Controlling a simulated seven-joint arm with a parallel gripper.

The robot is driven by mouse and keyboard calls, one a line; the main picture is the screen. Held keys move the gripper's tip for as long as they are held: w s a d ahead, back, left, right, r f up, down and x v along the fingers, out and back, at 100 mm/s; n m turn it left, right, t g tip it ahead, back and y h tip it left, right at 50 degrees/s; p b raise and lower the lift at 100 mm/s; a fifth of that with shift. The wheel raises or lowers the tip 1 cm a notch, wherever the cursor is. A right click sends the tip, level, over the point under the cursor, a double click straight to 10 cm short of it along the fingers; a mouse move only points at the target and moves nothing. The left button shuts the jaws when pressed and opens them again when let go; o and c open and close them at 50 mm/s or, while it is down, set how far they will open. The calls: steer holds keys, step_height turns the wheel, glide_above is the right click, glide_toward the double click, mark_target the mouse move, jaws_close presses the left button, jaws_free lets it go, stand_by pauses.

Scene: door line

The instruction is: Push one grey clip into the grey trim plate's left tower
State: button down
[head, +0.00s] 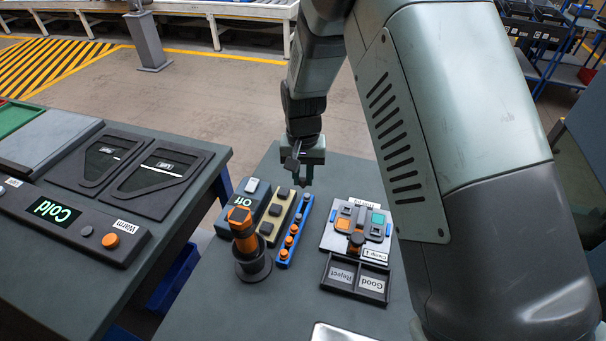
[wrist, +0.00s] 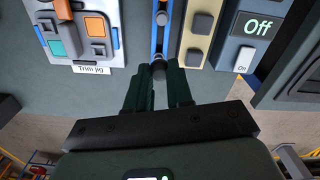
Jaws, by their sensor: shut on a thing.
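My gripper (head: 305,172) hangs over the far end of the blue clip rack (head: 296,228). In the wrist view my gripper (wrist: 158,78) is shut on a small dark grey clip (wrist: 158,69), of which only the rounded end shows. The clip is close to the rack's end; I cannot tell whether it touches it. The trim jig (head: 334,240) is a white board to the right of the rack. It bears grey plate parts with an orange square (head: 344,223) and a teal square (head: 378,218). The towers are too small to tell apart.
A black Good/Reject tray (head: 357,295) lies in front of the jig. A beige strip with dark blocks (head: 265,228) and an Off-marked box (head: 232,218) stand left of the rack. An orange-topped tool stands in a dark round holder (head: 253,270).

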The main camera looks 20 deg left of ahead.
steer(key=d+m, duration=0.3)
steer(key=d, duration=0.7)
steer(key=m, duration=0.3)
glide_above(375, 232)
steer(key=shift+d+f, duration=0.1)
steer(key=shift+f, duration=3.15)
steer(key=shift+f, duration=1.3)
steer(key=c, duration=0.9)
jaws_free()
steer(key=shift+c, duration=0.2)
step_height(375, 232, up, 11)
